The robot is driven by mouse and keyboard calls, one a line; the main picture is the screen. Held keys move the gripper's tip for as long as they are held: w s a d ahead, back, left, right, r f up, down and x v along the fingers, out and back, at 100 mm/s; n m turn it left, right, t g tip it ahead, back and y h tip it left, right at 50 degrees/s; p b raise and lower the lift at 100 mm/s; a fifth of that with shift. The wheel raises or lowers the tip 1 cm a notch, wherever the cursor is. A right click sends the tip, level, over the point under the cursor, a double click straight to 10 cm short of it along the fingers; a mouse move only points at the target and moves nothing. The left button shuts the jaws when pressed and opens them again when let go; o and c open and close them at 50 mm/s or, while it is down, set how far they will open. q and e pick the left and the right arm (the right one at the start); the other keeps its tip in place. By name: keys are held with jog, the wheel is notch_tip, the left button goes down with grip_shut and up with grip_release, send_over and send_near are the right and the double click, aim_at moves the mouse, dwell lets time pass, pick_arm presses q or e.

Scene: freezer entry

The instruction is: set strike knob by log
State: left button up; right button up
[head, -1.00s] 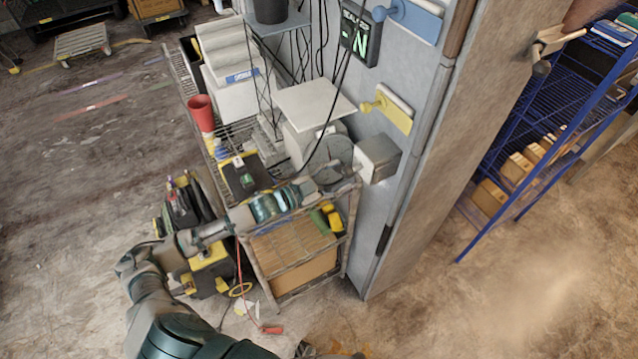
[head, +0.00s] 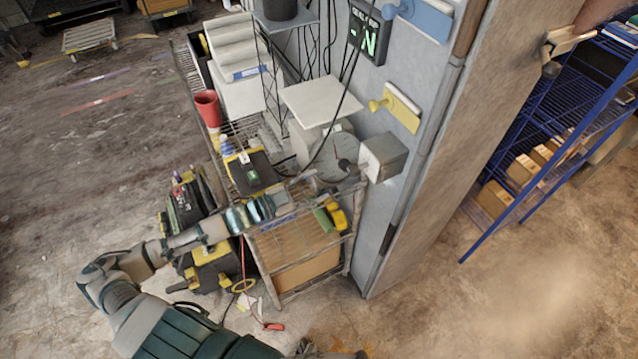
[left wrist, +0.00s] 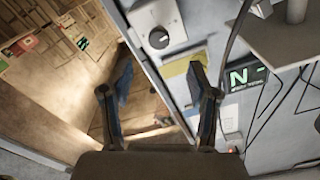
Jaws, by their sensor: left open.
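My left gripper (left wrist: 162,85) is open and empty in the left wrist view, its two dark fingers spread. A round dark knob (left wrist: 158,39) with a pale mark sits on a grey box beyond the fingertips, apart from them. A grey box (head: 383,157) on the wall edge in the head view looks like the same box, with its knob face hidden. In the head view my left arm reaches over the cart towards this box; the fingertips are hard to make out. I cannot make out which thing is the log. My right gripper is not in view.
A wire cart (head: 300,240) with a dial scale (head: 337,157) stands against the grey wall. A yellow plate with a knob (head: 402,105) and a lit display (head: 367,35) are on the wall. Blue shelving (head: 550,125) stands at the right. Floor at lower right is clear.

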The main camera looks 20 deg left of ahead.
aim_at(350, 173)
pick_arm(q)
jog(key=s+a+f+n+t+h+b, duration=0.25)
jog(key=s+f+n, duration=0.2)
jog(key=f, duration=0.25)
jog(key=shift+n+t, duration=0.35)
jog(key=p+x, duration=0.1)
jog(key=x, duration=0.5)
jog(key=p+x, duration=0.1)
jog(key=x, duration=1.1)
jog(key=shift+a+r+p, duration=0.25)
jog(key=shift+a+p, duration=0.05)
jog(key=shift+p, duration=0.1)
